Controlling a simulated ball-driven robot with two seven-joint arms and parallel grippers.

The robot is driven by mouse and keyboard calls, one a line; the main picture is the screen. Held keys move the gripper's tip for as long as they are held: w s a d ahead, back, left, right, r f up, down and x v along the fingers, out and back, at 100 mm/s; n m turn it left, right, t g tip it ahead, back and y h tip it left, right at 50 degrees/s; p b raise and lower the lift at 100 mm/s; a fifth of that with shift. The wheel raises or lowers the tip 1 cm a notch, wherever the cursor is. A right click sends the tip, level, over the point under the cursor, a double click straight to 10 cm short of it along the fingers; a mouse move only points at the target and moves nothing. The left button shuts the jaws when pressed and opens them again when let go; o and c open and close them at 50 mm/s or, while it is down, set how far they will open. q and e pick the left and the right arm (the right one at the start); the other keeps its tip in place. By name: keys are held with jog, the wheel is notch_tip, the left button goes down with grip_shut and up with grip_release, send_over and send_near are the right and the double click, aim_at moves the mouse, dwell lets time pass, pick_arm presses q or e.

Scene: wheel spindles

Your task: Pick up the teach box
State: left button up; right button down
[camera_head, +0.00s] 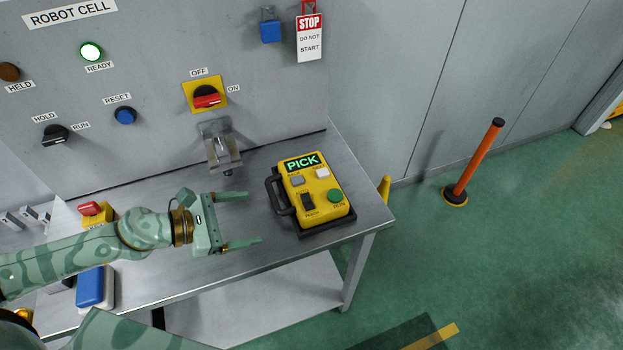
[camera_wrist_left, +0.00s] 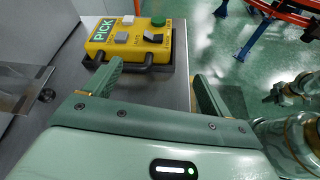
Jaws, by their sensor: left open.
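The yellow teach box (camera_head: 318,186) lies on the right part of the steel bench, with a lit PICK display, buttons and a dark base. Its black handle (camera_head: 278,195) is on its left side, facing my gripper. My left gripper (camera_head: 254,217) is open and empty, just left of the handle, with its fingers pointing right toward it. In the left wrist view the teach box (camera_wrist_left: 129,36) is ahead of the fingers, with the handle (camera_wrist_left: 128,66) nearest and the left fingertip close to it. My right gripper is not in view.
The steel bench (camera_head: 230,271) ends just right of the teach box. A metal bracket (camera_head: 221,146) projects from the panel behind. A key-switch box (camera_head: 95,213) and a blue-and-white item (camera_head: 95,288) are at the left. An orange post (camera_head: 479,160) stands on the green floor.

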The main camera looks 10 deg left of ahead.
aim_at(305, 207)
pick_arm(q)
jog(key=x, duration=0.3)
jog(key=p+x, duration=0.1)
jog(key=x, duration=0.2)
jog(key=shift+w+d+r+p, duration=0.1)
jog(key=shift+w+d+p, duration=0.2)
jog(key=shift+x, duration=1.2)
jog(key=shift+w+d+f, duration=0.2)
jog(key=shift+f, duration=0.05)
jog(key=x, duration=0.4)
jog(key=shift+w+f+p, duration=0.15)
jog(key=shift+w+p, duration=0.05)
jog(key=shift+p, duration=0.1)
jog(key=shift+s, duration=0.15)
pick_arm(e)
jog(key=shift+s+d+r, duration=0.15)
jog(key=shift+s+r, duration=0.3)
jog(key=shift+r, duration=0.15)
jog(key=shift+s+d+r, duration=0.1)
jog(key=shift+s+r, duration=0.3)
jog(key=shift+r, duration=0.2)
pick_arm(q)
jog(key=c, duration=1.7)
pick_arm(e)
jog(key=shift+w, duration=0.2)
